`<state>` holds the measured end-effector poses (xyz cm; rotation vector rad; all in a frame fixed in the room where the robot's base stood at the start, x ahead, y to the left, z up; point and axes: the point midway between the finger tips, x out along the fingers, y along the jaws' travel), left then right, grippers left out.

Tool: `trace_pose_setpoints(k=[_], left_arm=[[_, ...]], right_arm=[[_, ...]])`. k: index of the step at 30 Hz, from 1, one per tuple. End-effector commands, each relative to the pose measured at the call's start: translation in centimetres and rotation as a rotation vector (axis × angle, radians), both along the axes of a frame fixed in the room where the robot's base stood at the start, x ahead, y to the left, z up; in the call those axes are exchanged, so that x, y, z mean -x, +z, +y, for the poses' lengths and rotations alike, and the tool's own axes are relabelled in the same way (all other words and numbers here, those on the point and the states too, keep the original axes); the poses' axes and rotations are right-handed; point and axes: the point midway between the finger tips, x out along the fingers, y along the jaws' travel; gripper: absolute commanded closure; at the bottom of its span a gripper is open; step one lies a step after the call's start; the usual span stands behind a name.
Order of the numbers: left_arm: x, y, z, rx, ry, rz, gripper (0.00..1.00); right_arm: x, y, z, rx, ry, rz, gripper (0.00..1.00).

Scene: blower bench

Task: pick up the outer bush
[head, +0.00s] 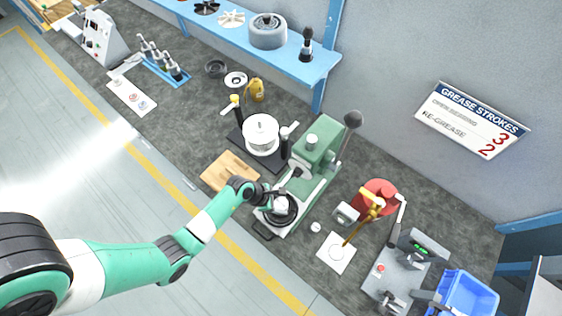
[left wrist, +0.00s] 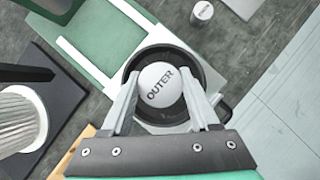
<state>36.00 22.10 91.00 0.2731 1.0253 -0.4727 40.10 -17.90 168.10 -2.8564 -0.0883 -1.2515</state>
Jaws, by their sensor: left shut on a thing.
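The outer bush (left wrist: 160,84) is a white round piece with "OUTER" on its top. In the left wrist view it sits between the two fingers of my left gripper (left wrist: 160,88), which is shut on it. Around and beneath it is a black ring-shaped holder (left wrist: 137,112). I cannot tell whether the bush still rests in the ring. In the head view my left gripper (head: 272,203) is at the front end of the green press (head: 315,150), over the black ring (head: 283,212). My right gripper does not show.
A wooden board (head: 230,171) lies left of the press. A white canister (head: 261,133) stands on a black plate behind it. A small metal cylinder (head: 316,227), a white sheet (head: 336,253) and a red pot (head: 380,192) are to the right. A blue bin (head: 467,296) is far right.

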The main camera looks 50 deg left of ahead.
Motion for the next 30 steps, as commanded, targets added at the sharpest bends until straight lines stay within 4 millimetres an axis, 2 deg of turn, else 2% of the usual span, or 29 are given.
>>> trace_pose_setpoints(k=[5,12,19,20,21,24,30], left_arm=[[-0.1,3.1,0.0,-0.001,-0.001,-0.004,1.0],[4.5,9.4,-3.0,-0.001,-0.005,-0.002,1.0],[9.9,11.6,-6.7,0.0,-0.008,0.002,1.0],[10.2,12.1,-6.9,0.0,-0.006,0.001,1.0],[10.3,12.7,-7.0,0.001,-0.004,0.004,1.0],[10.7,12.9,-7.3,0.002,-0.001,0.002,1.0],[11.5,12.8,-7.8,0.001,-0.001,0.002,1.0]], right_arm=[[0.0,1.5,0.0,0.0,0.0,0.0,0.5],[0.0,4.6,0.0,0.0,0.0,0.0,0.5],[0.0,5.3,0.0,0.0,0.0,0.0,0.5],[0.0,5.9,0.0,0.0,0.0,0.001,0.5],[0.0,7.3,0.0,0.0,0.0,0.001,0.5],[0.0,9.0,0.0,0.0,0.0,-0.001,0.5],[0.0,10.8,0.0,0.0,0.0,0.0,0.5]])
